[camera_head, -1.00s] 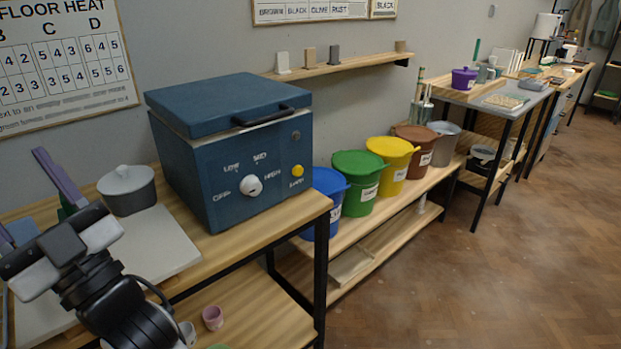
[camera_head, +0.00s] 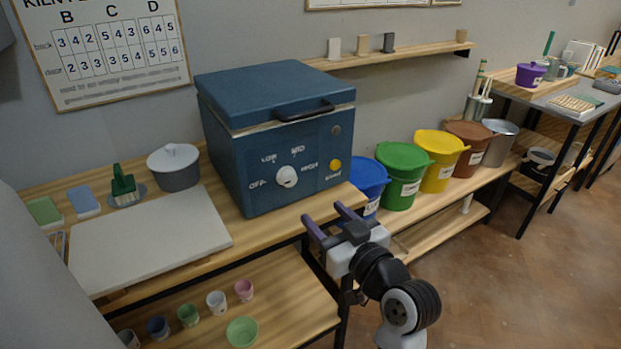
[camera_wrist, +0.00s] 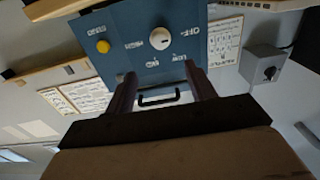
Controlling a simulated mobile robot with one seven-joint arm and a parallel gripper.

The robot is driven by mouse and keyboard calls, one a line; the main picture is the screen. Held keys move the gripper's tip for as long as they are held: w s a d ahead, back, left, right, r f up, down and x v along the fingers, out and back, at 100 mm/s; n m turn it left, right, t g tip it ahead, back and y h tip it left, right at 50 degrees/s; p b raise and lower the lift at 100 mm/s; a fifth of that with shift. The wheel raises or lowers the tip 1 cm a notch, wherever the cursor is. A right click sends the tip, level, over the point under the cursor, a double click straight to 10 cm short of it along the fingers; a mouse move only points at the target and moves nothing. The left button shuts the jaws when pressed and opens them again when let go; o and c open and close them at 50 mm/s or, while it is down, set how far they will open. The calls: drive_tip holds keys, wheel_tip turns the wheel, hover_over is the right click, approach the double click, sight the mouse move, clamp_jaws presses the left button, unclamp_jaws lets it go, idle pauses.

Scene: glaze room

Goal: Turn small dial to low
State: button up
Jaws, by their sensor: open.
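A blue kiln box (camera_head: 275,145) stands on the wooden bench. Its front has a white dial (camera_head: 286,176) with OFF, LOW, MID and HIGH lettered around it. I cannot clearly tell where the dial points. The dial also shows upside down in the wrist view (camera_wrist: 160,40), beyond my fingertips. A second, dark knob (camera_wrist: 270,73) sits on a grey wall box at the right of the wrist view. My gripper (camera_head: 329,222) is open and empty in front of the kiln, lower right of the white dial and apart from it.
A yellow button (camera_head: 334,165) is right of the dial. The lid handle (camera_head: 304,110) juts out above. A grey lidded pot (camera_head: 175,167) and a pale board (camera_head: 150,240) are left. Coloured buckets (camera_head: 403,175) stand right. Small cups (camera_head: 217,302) are on the lower shelf.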

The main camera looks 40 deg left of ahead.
sight(291, 180)
drive_tip(key=p+x, duration=0.3)
drive_tip(key=x, duration=0.9)
drive_tip(key=shift+a+r, duration=0.15)
drive_tip(key=shift+r, duration=0.05)
drive_tip(key=shift+w+a+f, duration=0.1)
drive_tip(key=shift+w+a, duration=0.1)
drive_tip(key=shift+a, duration=0.3)
drive_tip(key=c, duration=0.8)
